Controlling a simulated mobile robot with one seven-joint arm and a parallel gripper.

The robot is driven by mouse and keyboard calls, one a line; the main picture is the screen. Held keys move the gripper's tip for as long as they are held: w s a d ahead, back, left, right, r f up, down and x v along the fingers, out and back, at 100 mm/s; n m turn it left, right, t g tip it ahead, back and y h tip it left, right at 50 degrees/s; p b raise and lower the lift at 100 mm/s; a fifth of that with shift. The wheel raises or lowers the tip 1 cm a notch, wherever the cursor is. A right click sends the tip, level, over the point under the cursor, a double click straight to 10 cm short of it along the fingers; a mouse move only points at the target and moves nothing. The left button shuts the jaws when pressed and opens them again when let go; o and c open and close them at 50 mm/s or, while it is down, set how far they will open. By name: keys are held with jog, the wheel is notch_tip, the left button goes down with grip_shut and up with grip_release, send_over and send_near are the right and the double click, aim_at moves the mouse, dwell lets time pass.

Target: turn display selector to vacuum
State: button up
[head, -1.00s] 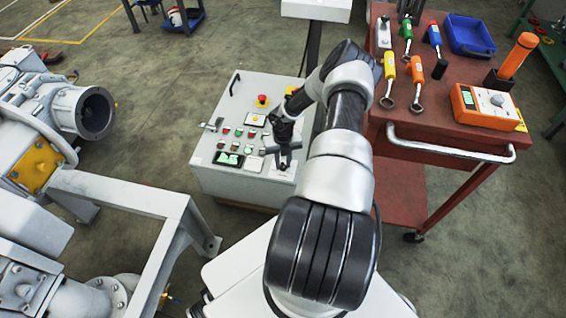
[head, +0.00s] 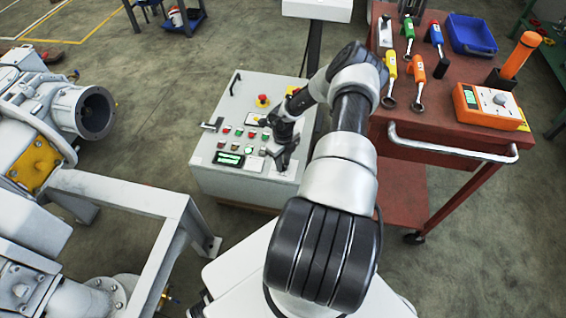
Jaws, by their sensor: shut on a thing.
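The grey control box (head: 214,183) stands left of my arm, with buttons and a small green-lit display (head: 229,159) on its sloped top. My gripper (head: 284,160) is down at the right front part of this top. It is shut on a small part there, taken to be the display selector. The gripper hides the selector, so its pointer and setting cannot be read. The display shows light marks on green, too small to read.
A red tool cart (head: 457,117) with wrenches, a blue bin (head: 470,34) and an orange meter (head: 488,104) stands at the right. Grey pump machinery (head: 50,110) and its frame (head: 120,188) stand at the left. An emergency stop button (head: 262,101) sits on the box top.

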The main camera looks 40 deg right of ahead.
dwell(0.4)
jog(key=o, duration=1)
jog(key=shift+r, duration=0.15)
notch_tip(320, 180, up, 17)
jog(key=p, duration=0.4)
jog(key=shift+r, duration=0.1)
jog(key=shift+w+r, duration=0.1)
